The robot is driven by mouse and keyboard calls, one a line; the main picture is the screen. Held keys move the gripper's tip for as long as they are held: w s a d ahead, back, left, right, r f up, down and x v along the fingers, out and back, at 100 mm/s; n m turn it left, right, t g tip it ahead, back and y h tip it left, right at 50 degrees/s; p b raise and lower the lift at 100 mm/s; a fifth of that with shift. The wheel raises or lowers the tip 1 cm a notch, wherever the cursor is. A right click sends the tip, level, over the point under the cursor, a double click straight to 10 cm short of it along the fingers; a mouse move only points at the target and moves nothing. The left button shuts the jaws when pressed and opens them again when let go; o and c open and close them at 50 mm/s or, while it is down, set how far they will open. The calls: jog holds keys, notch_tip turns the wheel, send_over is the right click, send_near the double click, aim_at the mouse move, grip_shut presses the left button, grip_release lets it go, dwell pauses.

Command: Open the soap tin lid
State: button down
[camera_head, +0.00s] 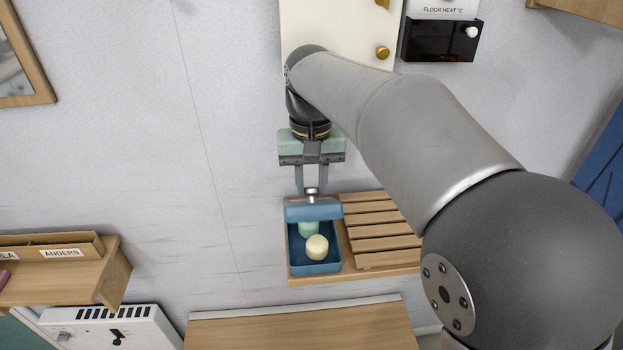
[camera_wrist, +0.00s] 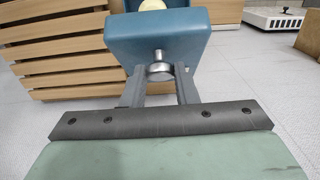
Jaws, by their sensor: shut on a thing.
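The blue soap tin (camera_head: 314,267) stands on a slatted wooden shelf, with a pale yellow soap (camera_head: 317,246) and a mint green soap (camera_head: 308,228) inside. Its blue lid (camera_head: 313,211) is raised at the back of the tin, so the inside shows. My gripper (camera_head: 312,190) is above the lid, its fingers shut on the lid's silver knob. In the wrist view my gripper (camera_wrist: 160,73) has one finger on each side of the knob (camera_wrist: 159,68). The lid (camera_wrist: 158,38) fills the upper middle there, and part of the yellow soap (camera_wrist: 151,4) shows beyond it.
The slatted shelf (camera_head: 380,232) extends right of the tin. A wooden surface (camera_head: 300,328) lies below. A wall shelf labelled ANDERS (camera_head: 60,280) is at left. A cream panel (camera_head: 340,25) and a black floor-heat box (camera_head: 438,42) are on the wall above.

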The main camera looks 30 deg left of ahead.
jog(key=shift+w+a+r+p, duration=0.3)
jog(key=shift+w+r+p, duration=0.15)
jog(key=shift+r+p, duration=0.05)
jog(key=shift+w+a, duration=0.15)
jog(key=shift+w, duration=0.05)
jog(key=shift+f, duration=0.15)
jog(key=c, duration=1.1)
grip_release()
jog(key=shift+a, duration=0.1)
jog(key=shift+c, duration=0.2)
notch_tip(320, 180, up, 17)
jog(key=p, duration=0.2)
jog(key=shift+r, duration=0.2)
